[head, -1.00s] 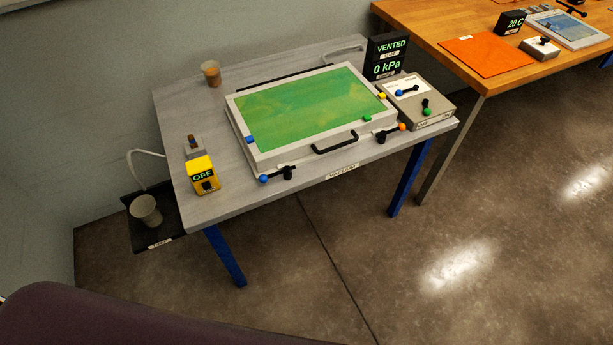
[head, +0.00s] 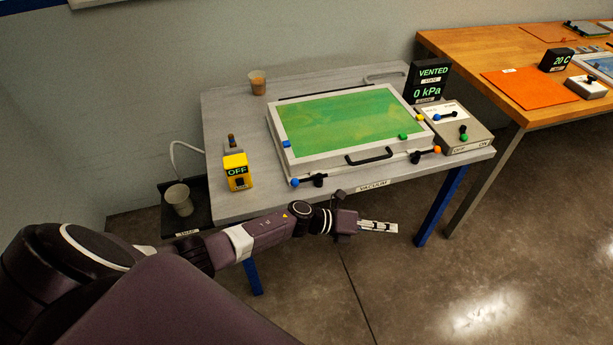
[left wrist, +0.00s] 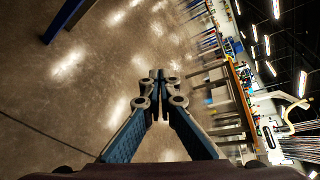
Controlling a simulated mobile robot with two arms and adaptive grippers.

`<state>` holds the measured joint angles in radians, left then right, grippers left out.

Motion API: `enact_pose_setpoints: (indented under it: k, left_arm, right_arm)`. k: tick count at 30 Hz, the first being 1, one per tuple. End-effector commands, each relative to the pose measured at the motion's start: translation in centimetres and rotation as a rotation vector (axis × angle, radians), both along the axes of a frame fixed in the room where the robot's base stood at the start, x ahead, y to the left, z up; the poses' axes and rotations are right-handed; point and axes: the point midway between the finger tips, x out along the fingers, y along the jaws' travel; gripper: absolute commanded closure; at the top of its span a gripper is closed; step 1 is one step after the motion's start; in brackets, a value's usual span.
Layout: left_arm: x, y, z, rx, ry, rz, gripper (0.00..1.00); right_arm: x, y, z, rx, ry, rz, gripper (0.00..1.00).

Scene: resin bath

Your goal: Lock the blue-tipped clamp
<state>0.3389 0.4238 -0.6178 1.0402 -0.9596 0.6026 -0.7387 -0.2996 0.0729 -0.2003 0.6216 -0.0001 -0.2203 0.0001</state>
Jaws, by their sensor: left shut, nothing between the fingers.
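The blue-tipped clamp (head: 307,181) is on the front left of the white vacuum box (head: 345,170). Its black pivot is to the right, and its lever points left to a blue ball end. The box's lid is down, with a green panel and a black handle (head: 369,156). An orange-tipped clamp (head: 424,154) is at the front right. My left gripper (head: 392,227) is shut and empty, in front of the table edge and right of the blue-tipped clamp, apart from it. Its closed fingers also show in the left wrist view (left wrist: 154,78). My right gripper is not in view.
A control box (head: 460,130) and a display reading VENTED and 0 kPa (head: 430,82) stand right. A cup (head: 179,199) sits on a low side tray. Open floor lies before the table (head: 225,205).

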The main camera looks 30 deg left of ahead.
Motion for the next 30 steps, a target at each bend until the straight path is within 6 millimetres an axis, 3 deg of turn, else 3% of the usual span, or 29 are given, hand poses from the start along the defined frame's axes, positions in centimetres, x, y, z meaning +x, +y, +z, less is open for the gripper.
enact_pose_setpoints:
  k: [1,3,8,11,15,21,24,30]
  left_arm:
    - [0.3,-0.9,1.9,0.096,-0.117,-0.133,1.00]
    - [-0.2,-1.8,3.8,0.237,-0.269,-0.325,1.00]
    - [-2.0,-0.9,5.8,0.576,-0.571,-0.755,1.00]
    - [-2.8,1.9,6.2,0.796,-0.716,-1.017,1.00]
    - [-2.8,8.3,7.0,1.106,-0.839,-1.379,1.00]
    - [-1.9,18.6,10.4,1.470,-0.832,-1.814,1.00]
    - [-1.5,22.3,12.4,1.584,-0.782,-1.957,1.00]
    - [-1.3,25.9,14.7,1.682,-0.709,-2.090,1.00]
  right_arm:
    - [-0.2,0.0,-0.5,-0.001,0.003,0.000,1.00]
    - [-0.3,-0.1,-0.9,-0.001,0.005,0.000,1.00]
    - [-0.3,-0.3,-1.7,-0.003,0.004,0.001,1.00]
    - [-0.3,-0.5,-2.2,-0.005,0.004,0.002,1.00]
    - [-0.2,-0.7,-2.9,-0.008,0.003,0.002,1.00]
    - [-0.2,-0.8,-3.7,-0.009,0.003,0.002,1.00]
    - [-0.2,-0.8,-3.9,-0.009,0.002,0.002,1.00]
    - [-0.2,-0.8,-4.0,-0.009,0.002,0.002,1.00]
